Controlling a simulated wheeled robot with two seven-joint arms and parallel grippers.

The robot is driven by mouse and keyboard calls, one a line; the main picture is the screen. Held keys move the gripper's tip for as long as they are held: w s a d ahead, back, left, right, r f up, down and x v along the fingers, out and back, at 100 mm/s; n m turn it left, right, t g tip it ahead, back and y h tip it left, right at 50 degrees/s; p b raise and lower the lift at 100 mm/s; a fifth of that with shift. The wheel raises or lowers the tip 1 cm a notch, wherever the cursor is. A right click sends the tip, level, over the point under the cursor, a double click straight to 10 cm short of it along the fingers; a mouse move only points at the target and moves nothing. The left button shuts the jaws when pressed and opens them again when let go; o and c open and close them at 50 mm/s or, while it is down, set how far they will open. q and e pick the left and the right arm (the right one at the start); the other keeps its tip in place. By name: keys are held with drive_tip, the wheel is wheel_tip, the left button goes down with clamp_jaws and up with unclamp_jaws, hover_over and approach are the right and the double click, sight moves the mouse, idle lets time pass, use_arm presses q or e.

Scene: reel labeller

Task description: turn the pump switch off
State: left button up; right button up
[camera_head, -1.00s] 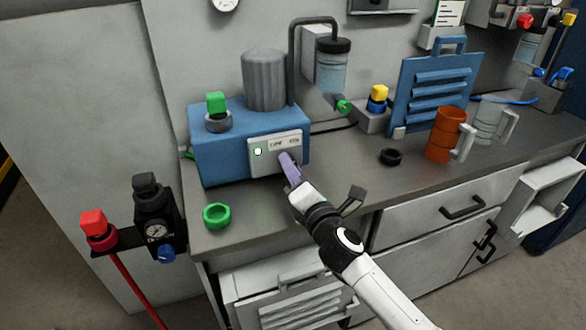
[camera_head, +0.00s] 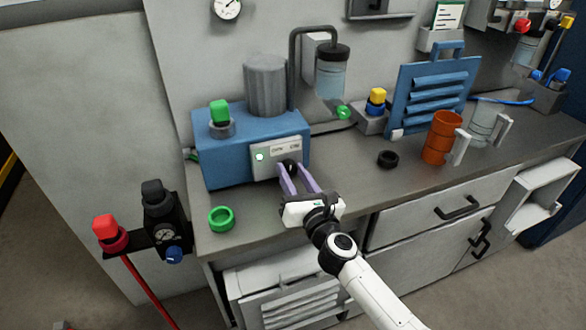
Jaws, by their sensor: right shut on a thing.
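The blue pump box (camera_head: 222,160) stands at the left of the bench with a grey ribbed motor (camera_head: 265,85) on top. Its pale front panel (camera_head: 268,155) carries a lit green-white lamp (camera_head: 260,156), small labels and a black pump switch (camera_head: 290,164) at the lower right. My right gripper (camera_head: 296,176) comes from the front, its two purple fingers on either side of the switch, shut on it. The fingers partly hide the switch, and I cannot read its exact setting. My left gripper is not in view.
A green ring (camera_head: 221,218) lies on the bench in front of the box. A black ring (camera_head: 388,158), an orange mug (camera_head: 442,138) and a blue louvred panel (camera_head: 430,95) stand to the right. A black regulator (camera_head: 160,210) and red knob (camera_head: 106,228) are at the left.

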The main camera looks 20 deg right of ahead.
drive_tip(key=n, duration=0.4)
drive_tip(key=shift+n, duration=0.3)
drive_tip(key=n, duration=0.4)
drive_tip(key=shift+a+n, duration=0.15)
drive_tip(key=shift+n, duration=0.25)
drive_tip(key=o, duration=1.1)
drive_tip(key=shift+c, duration=0.2)
drive_tip(key=s, duration=1)
drive_tip(key=shift+s+d, duration=0.2)
